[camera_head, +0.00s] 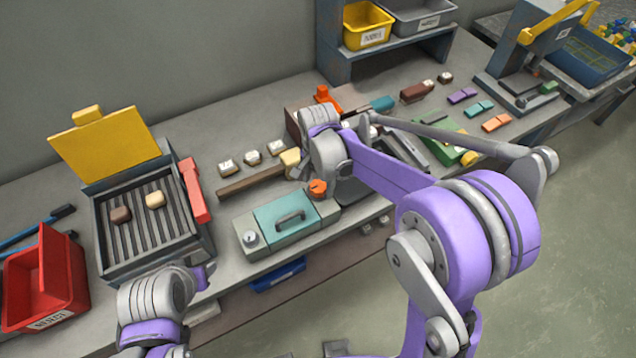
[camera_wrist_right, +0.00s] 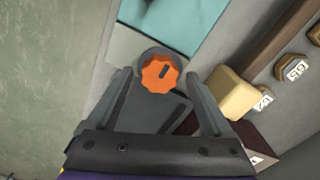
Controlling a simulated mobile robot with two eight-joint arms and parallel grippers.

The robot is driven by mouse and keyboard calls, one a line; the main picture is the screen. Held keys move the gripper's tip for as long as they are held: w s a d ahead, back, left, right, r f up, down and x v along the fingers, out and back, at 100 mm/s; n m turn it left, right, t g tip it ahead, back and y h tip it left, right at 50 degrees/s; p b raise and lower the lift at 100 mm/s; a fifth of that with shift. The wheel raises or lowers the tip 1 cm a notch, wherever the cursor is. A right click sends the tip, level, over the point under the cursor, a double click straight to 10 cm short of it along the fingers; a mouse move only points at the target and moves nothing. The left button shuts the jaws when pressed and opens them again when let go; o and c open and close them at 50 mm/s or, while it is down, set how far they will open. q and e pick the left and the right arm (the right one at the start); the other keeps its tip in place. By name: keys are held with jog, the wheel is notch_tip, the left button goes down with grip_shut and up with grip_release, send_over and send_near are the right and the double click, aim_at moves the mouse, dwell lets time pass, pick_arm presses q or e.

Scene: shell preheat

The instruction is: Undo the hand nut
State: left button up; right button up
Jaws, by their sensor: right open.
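The hand nut, an orange scalloped knob (camera_head: 317,187), sits at the right end of a grey box with a teal lid (camera_head: 284,218). In the right wrist view the nut (camera_wrist_right: 160,72) has a dark slot mark and sits on a dark round base, beside the teal lid (camera_wrist_right: 184,22). My right gripper (camera_wrist_right: 157,82) is open, with one finger on each side of the nut in that view; I cannot tell whether they touch it. In the head view my right gripper (camera_head: 345,186) is partly hidden by my arm. My left gripper (camera_head: 205,275) is at lower left, its jaws unclear.
A grill tray (camera_head: 103,252) with a raised yellow lid (camera_head: 105,142) and a red bin (camera_head: 42,280) are at left. A brown bar (camera_head: 235,188), weights (camera_head: 251,158) and a cream block (camera_wrist_right: 232,92) lie near the box. A shelf (camera_head: 335,62) stands behind.

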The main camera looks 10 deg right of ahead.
jog(key=shift+f, duration=0.35)
grip_shut()
